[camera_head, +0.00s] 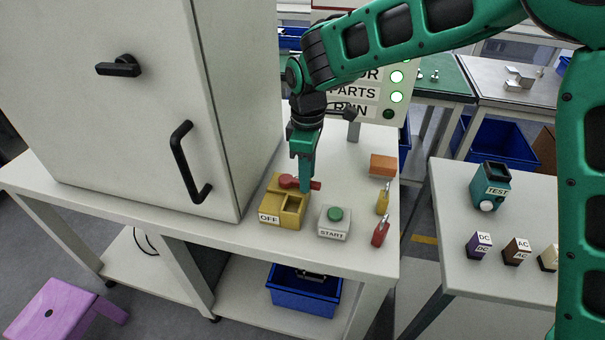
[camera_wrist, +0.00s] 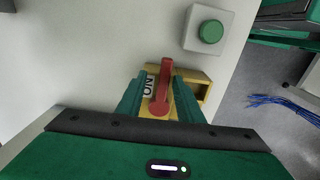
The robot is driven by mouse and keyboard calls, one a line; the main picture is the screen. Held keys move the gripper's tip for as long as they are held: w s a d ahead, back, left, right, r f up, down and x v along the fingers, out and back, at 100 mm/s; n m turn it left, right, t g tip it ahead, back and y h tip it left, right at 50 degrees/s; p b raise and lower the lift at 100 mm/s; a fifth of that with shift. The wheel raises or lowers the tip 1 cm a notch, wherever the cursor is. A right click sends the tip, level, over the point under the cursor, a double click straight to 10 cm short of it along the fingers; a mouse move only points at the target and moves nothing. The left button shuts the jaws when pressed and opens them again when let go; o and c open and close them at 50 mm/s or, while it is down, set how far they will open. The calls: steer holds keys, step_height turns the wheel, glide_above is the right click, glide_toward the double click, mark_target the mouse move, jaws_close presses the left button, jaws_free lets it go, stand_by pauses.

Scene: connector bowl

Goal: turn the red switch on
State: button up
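The red switch is a red lever (camera_head: 288,181) on a yellow box (camera_head: 283,211) on the white table. An OFF label (camera_head: 269,218) faces the front of the box. In the wrist view the red lever (camera_wrist: 162,85) stands between the fingers of my gripper (camera_wrist: 160,92), and an ON label (camera_wrist: 149,86) shows beside it. The right finger is close to the lever or touching it; a gap shows on the left. My gripper (camera_head: 305,184) points down over the box in the head view, and it hides part of the lever.
A grey START box (camera_head: 334,223) with a green button sits right of the switch. An orange block (camera_head: 383,165) and yellow and red padlocks (camera_head: 380,232) lie farther right. A tall grey cabinet (camera_head: 110,110) with a black handle (camera_head: 187,165) stands close on the left.

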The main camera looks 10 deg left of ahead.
steer(key=shift+s+a, duration=0.1)
steer(key=shift+s, duration=0.05)
step_height(320, 180, up, 11)
steer(key=shift+f, duration=0.15)
stand_by(0.5)
steer(key=s+d+r+m, duration=0.2)
steer(key=d+m, duration=0.9)
steer(key=d, duration=2.3)
steer(key=s+d+f+m, duration=0.1)
steer(key=s+d+m, duration=0.5)
steer(key=s+d, duration=0.45)
steer(key=s+d+f+m, duration=0.2)
steer(key=s+d+m, duration=0.1)
steer(key=s, duration=0.3)
steer(key=s+d+f+m, duration=0.2)
steer(key=s+d+m, duration=0.2)
steer(key=s, duration=0.2)
steer(key=shift+s+d+f, duration=0.25)
steer(key=shift+d, duration=0.1)
